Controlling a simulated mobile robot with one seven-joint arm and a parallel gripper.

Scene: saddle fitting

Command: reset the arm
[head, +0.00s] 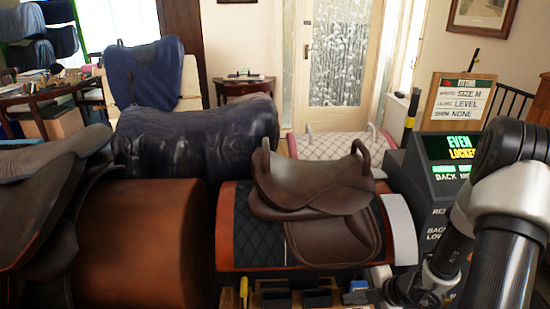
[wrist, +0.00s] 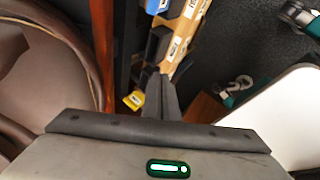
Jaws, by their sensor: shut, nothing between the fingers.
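My gripper (head: 368,296) is low at the bottom right of the head view, in front of the rack with the brown saddle. In the wrist view the fingers of my gripper (wrist: 158,88) are together with nothing between them. They point over a wooden tray (wrist: 185,35) with labelled compartments and a yellow-tagged item (wrist: 134,100). The brown saddle (head: 310,185) sits on a dark quilted pad (head: 250,235) over an orange-edged rack. Its edge also shows at the left of the wrist view (wrist: 40,85).
A brown padded barrel (head: 145,245) and dark saddles stand at left. In the wrist view, a metal hook (wrist: 240,84) and white panel (wrist: 295,115) lie at right.

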